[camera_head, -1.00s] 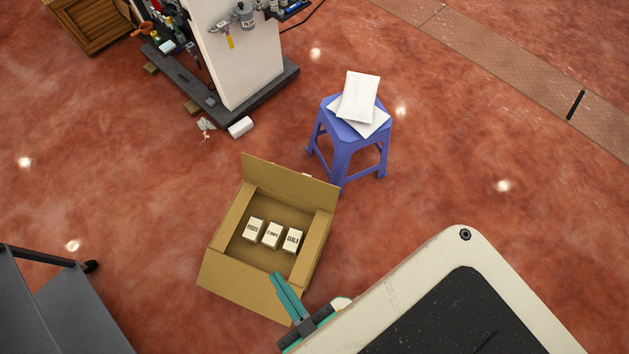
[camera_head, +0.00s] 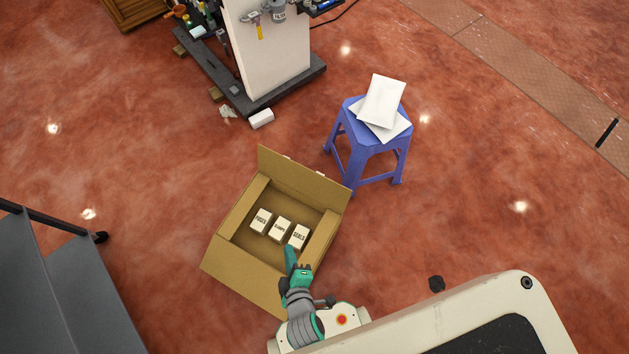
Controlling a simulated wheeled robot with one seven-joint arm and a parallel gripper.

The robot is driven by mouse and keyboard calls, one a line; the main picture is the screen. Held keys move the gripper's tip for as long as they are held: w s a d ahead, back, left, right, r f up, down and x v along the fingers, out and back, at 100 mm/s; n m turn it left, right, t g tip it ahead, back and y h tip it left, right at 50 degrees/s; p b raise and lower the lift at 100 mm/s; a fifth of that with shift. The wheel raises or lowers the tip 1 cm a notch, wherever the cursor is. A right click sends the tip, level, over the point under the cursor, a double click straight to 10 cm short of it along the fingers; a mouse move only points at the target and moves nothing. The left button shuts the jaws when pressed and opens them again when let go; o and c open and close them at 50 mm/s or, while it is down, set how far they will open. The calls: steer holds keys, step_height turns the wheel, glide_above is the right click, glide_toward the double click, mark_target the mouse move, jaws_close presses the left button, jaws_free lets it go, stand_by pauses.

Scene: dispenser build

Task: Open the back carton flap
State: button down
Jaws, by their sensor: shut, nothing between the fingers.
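The open cardboard carton (camera_head: 237,272) stands on the floor, left of centre. Its back flap (camera_head: 304,179) stands raised along the far edge, tilted away from the opening. The front flap slopes outward toward me. Inside are three small white boxes labelled FUSES (camera_head: 261,221), an unclear word (camera_head: 280,230) and SEALS (camera_head: 299,237). My teal gripper (camera_head: 289,249) is over the carton's near right part, close to the SEALS box in the picture. Its fingers are together and hold nothing. It is apart from the back flap. Whether it touches the carton is unclear.
A blue stool (camera_head: 368,150) with white sheets (camera_head: 382,103) stands just behind and right of the carton. A white machine on a dark base (camera_head: 262,97) stands at the back. A grey stepped structure (camera_head: 60,285) is at the left.

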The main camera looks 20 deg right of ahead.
steer(key=w+d+f+n+g+h, duration=0.2)
steer(key=w+d+f+n+g, duration=0.1)
steer(key=w+f+n, duration=0.55)
steer(key=n+g+h, duration=0.2)
steer(key=n+h, duration=0.2)
steer(key=n, duration=0.2)
glide_toward(316, 178)
steer(key=x, duration=0.4)
steer(key=shift+s+f, duration=0.1)
steer(key=shift+f, duration=0.25)
steer(key=shift+w+d+f, duration=0.25)
steer(key=shift+w+d, duration=0.2)
steer(key=shift+d, duration=0.15)
